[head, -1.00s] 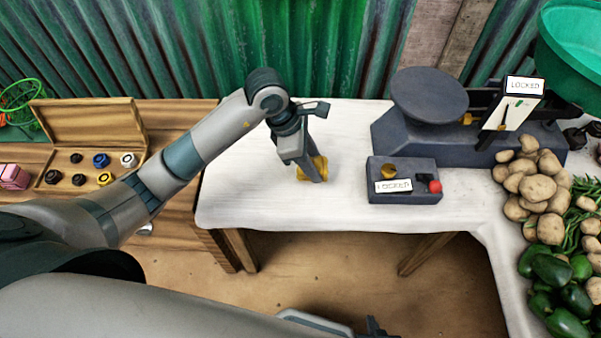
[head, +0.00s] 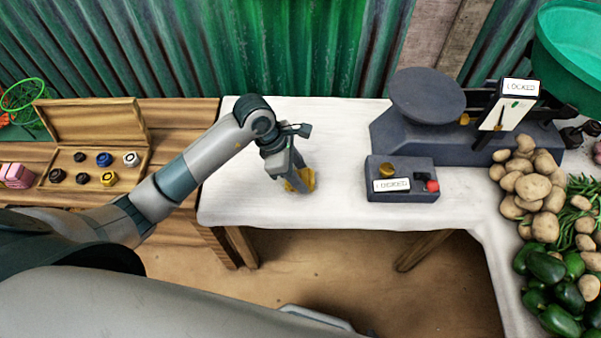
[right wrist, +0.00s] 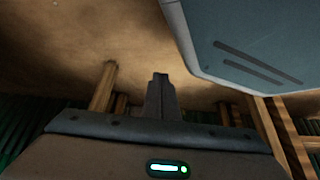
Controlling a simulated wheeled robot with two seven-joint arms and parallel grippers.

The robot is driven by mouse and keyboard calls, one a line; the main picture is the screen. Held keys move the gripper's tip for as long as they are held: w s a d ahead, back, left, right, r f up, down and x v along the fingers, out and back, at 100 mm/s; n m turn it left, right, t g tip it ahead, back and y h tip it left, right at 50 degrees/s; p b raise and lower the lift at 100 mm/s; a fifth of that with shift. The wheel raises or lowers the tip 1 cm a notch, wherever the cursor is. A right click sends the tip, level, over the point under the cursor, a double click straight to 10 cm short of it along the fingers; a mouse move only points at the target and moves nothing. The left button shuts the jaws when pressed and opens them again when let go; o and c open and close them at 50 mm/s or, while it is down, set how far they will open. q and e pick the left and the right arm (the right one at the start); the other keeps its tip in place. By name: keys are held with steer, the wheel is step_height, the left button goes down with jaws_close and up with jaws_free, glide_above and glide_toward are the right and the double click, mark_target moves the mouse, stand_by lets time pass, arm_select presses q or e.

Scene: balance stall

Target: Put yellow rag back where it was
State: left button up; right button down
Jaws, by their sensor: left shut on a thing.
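The yellow rag (head: 307,179) is a small crumpled bundle at the left part of the white tabletop in the head view. My left gripper (head: 298,187) points down and is shut on it, with the rag showing on both sides of the fingers. I cannot tell whether the rag touches the tabletop. My right gripper (right wrist: 160,80) shows in the right wrist view with its fingers together and nothing between them, over the brown floor.
The white table (head: 250,205) is clear around the rag. A grey locked box (head: 405,195) and a scale (head: 430,95) stand to the right, with potatoes (head: 530,185) and peppers (head: 548,268) beyond. An open wooden case (head: 95,125) with knobs sits on the wooden table at left.

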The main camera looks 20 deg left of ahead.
arm_select(q)
steer(key=shift+f, duration=0.3)
steer(key=o, duration=0.9)
steer(key=shift+o, duration=0.2)
arm_select(e)
steer(key=shift+w, duration=0.2)
steer(key=shift+s, duration=0.1)
